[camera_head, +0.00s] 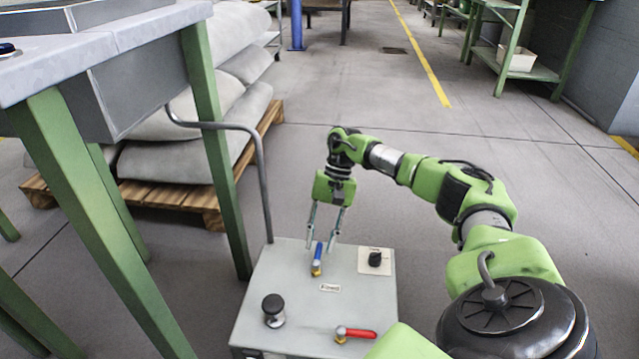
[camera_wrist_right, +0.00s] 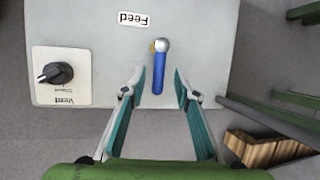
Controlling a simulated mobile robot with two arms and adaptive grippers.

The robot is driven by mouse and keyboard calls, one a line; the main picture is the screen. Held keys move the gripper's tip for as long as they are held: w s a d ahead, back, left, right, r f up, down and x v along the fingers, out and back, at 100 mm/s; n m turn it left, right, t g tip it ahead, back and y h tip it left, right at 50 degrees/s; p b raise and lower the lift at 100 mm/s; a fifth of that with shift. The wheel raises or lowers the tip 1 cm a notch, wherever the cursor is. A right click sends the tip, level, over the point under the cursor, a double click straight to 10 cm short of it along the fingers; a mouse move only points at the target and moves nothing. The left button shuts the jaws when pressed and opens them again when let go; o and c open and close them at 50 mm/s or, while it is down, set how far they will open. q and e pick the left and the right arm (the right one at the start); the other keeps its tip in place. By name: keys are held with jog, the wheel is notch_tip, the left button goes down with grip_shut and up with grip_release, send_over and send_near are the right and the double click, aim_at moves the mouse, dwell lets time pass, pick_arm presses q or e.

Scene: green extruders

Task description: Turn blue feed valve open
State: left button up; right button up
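The blue feed valve handle (camera_head: 318,253) stands on the top of a grey box (camera_head: 300,312), next to a "Feed" label (camera_head: 330,288). In the right wrist view the blue handle (camera_wrist_right: 158,75) points toward the gripper, with its tip between the fingers. My right gripper (camera_head: 320,243) is open, one finger on each side of the handle, with gaps visible on both sides. In the right wrist view its fingers (camera_wrist_right: 157,95) look spread and empty. My left gripper is not in view.
The box also bears a red lever (camera_head: 357,333), a black round knob (camera_head: 273,307) and a black "Vent" switch (camera_head: 375,258). A bent grey bar (camera_head: 262,180) rises behind the box. A green-legged table (camera_head: 75,170) stands at left.

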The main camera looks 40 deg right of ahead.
jog(key=s+v, duration=0.1)
jog(key=v, duration=1)
jog(key=shift+w+a, duration=0.2)
jog(key=shift+a, duration=0.05)
